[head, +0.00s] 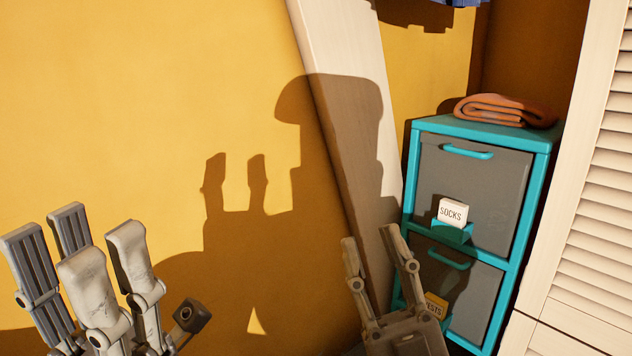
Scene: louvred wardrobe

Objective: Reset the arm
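My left gripper (85,242) is raised at the lower left of the head view, in front of the yellow wall. Its fingers point up and stand apart, with nothing between them. My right gripper (370,237) is at the bottom centre, left of the teal drawer cabinet (541,170). Its two fingers also point up, spread apart and empty. Most of both arms is out of the frame.
The cabinet has an upper drawer (480,185) labelled SOCKS and a lower drawer (482,300), both apparently shut. A folded orange cloth (505,110) lies on top. A white louvred door (590,200) stands at right. A pale panel (335,40) stands behind my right gripper.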

